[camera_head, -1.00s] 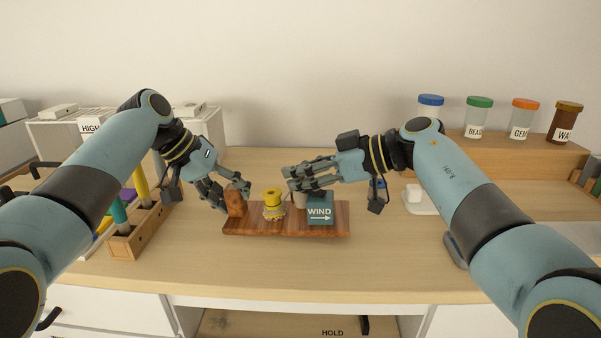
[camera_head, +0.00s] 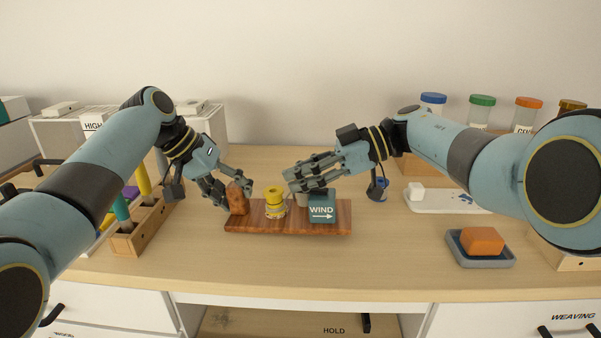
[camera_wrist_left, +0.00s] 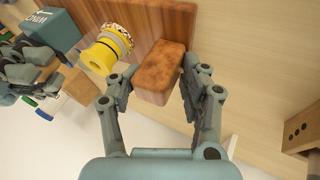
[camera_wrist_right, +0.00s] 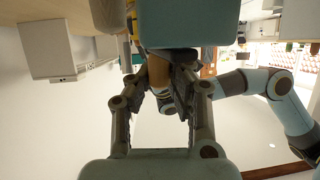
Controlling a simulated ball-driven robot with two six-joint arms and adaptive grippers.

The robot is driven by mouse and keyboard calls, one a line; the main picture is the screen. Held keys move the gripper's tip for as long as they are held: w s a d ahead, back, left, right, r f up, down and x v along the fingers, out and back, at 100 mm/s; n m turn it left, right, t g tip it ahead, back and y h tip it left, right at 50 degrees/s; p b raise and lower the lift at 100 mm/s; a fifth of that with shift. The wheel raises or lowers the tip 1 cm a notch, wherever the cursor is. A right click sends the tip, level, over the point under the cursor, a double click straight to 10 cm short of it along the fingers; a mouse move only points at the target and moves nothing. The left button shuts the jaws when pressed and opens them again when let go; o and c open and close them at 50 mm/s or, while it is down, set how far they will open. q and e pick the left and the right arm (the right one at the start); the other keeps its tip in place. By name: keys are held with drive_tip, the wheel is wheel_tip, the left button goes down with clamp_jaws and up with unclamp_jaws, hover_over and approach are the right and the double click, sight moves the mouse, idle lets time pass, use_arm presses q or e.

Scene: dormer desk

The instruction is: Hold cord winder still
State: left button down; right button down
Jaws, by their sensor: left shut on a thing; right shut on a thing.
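The cord winder's wooden board (camera_head: 270,228) lies on the desk. A brown upright block (camera_head: 237,203) stands at its left end, a yellow spool (camera_head: 275,200) near its middle, and a teal block marked WIND (camera_head: 322,206) with a right-pointing arrow on its right part. My left gripper (camera_head: 236,186) is shut on the brown block, which also shows between its fingers in the left wrist view (camera_wrist_left: 160,75). My right gripper (camera_head: 292,180) is above the board behind the WIND block, shut on a tan piece (camera_wrist_right: 159,70); its fingers partly hide that piece.
A wooden rack with coloured tubes (camera_head: 140,232) stands left of the board. To the right are a grey tray (camera_head: 480,262) with an orange block (camera_head: 482,240), a white tray (camera_head: 445,204) and a small blue item (camera_head: 377,188). Lidded jars stand behind. The desk in front is clear.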

drive_tip(key=shift+s+f, duration=0.1)
drive_tip(key=shift+f, duration=0.25)
idle(0.5)
drive_tip(key=c, duration=1.7)
unclamp_jaws()
drive_tip(key=shift+c, duration=0.2)
drive_tip(key=o, duration=0.6)
drive_tip(key=shift+r, duration=0.1)
drive_tip(key=shift+c, duration=0.2)
drive_tip(key=shift+r, duration=0.1)
drive_tip(key=v, duration=1.2)
